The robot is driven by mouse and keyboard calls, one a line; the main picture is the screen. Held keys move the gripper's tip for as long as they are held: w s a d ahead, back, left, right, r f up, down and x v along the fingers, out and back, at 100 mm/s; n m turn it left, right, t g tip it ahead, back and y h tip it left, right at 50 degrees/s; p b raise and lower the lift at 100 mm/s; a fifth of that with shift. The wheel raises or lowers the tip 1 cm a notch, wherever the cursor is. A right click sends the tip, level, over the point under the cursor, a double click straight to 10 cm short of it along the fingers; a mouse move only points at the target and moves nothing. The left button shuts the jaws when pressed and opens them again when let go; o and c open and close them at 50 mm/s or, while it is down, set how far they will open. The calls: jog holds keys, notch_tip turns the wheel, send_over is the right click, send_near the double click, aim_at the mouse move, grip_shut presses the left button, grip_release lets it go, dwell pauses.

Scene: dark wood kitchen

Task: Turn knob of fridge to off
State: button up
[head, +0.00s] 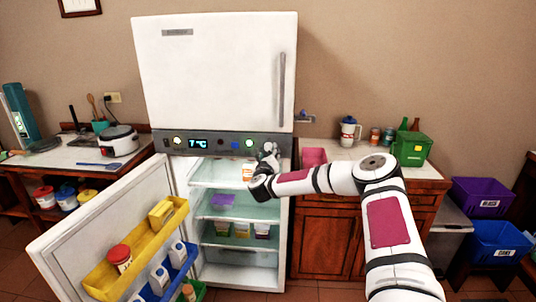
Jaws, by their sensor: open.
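The white fridge (215,70) stands at centre left, its lower door (110,225) swung open to the left. A dark control panel (213,153) runs between the upper and lower compartments. It has a display (198,143) reading 7 °C and small round lit buttons or lights, including a yellowish one (178,140) and a green one (249,143). My gripper (268,149) is open at the right end of the panel, close in front of it. It covers that part of the panel, so I cannot make out a knob there or tell whether the gripper touches one.
Yellow (148,243) and blue (170,275) door bins hold jars and cartons. Fridge shelves (238,207) hold several containers. A right counter (345,155) carries a mug, jars and a green box (411,149). A left counter (60,158) holds a rice cooker (114,140).

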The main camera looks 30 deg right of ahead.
jog(key=shift+w+d, duration=0.35)
jog(key=shift+w, duration=0.15)
jog(key=c, duration=1.1)
jog(key=shift+r, duration=0.1)
